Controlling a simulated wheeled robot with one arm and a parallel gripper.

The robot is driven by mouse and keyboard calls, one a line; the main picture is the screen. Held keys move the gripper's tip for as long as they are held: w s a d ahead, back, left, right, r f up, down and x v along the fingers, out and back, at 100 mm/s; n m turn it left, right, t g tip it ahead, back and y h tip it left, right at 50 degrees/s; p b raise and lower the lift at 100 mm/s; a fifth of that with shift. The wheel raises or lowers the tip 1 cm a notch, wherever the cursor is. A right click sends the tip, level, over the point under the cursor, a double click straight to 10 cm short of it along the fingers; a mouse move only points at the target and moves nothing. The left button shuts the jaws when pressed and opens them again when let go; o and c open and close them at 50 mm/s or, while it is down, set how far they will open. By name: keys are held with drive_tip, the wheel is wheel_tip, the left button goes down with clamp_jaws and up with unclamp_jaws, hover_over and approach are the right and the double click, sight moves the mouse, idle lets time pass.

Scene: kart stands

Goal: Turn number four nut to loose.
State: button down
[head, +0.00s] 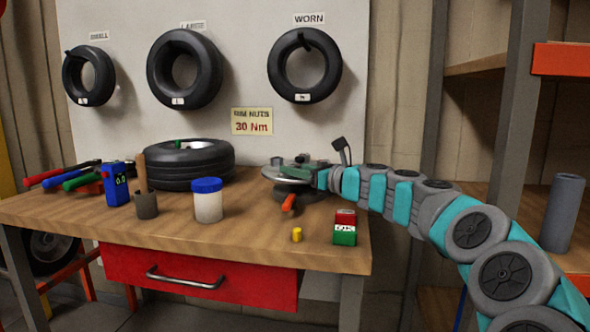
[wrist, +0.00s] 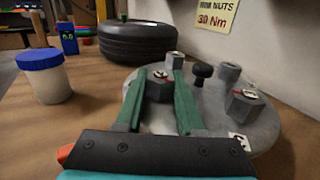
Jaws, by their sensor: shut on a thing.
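Other nuts stand at the back (wrist: 173,60), back right (wrist: 229,73) and right (wrist: 243,106). A black knob (wrist: 202,72) rises near the middle.
A tire (head: 185,165) lies left of the rim. A blue-lidded jar (head: 207,202), a blue gauge (head: 116,186), a yellow piece (head: 297,235) and a red-green box (head: 344,229) stand on the bench (head: 255,225).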

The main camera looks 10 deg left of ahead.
idle(0.3)
drive_tip(key=c, duration=0.5)
unclamp_jaws()
drive_tip(key=shift+d, duration=0.1)
drive_tip(key=shift+b+v, duration=0.3)
drive_tip(key=shift+v, duration=3.5)
